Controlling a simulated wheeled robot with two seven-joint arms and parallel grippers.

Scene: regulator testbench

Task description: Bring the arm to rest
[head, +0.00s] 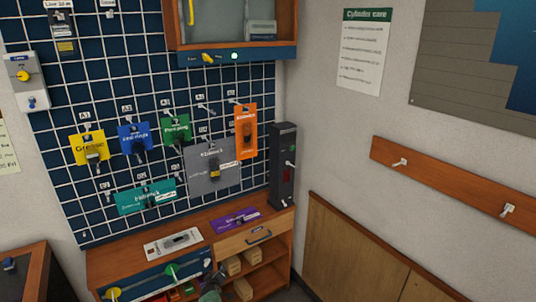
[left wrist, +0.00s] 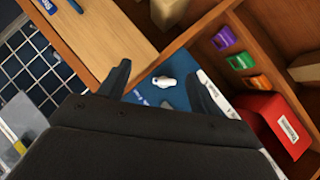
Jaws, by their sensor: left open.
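My left gripper (left wrist: 158,82) is open in the left wrist view, its two dark fingers apart with nothing held between them. Beyond the fingers, a small white fitting (left wrist: 165,81) shows on a blue panel (left wrist: 147,93); I cannot tell its distance from the fingertips. In the head view a dark part at the bottom edge, in front of the bench (head: 110,262), seems to be my left gripper (head: 211,289), mostly cut off. My right gripper is in neither view.
Coloured tags hang on the blue grid wall (head: 75,215) above the bench. A purple tag (head: 235,220) and a white card (head: 172,243) lie on the bench top. Open shelves hold wooden blocks (head: 233,265). A red box (left wrist: 280,125) is close to the right finger's side.

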